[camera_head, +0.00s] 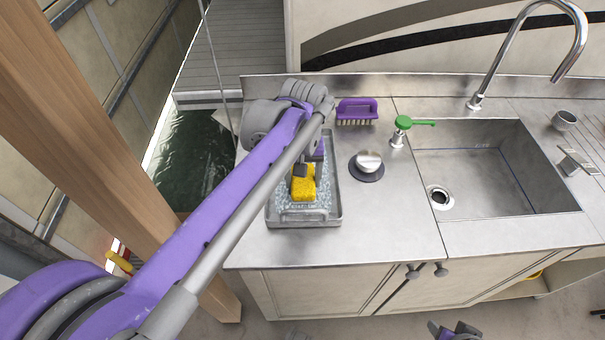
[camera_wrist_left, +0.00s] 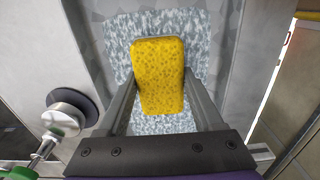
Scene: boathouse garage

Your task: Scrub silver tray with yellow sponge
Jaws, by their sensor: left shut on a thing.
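The silver tray (camera_head: 304,221) lies on the metal counter left of the sink, with a mottled grey, wet-looking inside. My left gripper (camera_head: 308,172) reaches down over the tray and is shut on the yellow sponge (camera_head: 303,188). In the left wrist view the sponge (camera_wrist_left: 158,80) sits between the two fingers, over the tray's mottled floor (camera_wrist_left: 117,45). I cannot tell whether the sponge touches that floor. My arm hides the tray's far left part. My right gripper (camera_head: 455,330) shows only in part at the bottom edge, away from the counter.
A purple brush (camera_head: 357,111) stands behind the tray. A round silver-topped knob on a dark base (camera_head: 368,164) and a green-topped dispenser (camera_head: 403,123) stand right of it. The sink (camera_head: 490,165) has a tall faucet (camera_head: 560,60). A wooden post (camera_head: 105,120) stands left.

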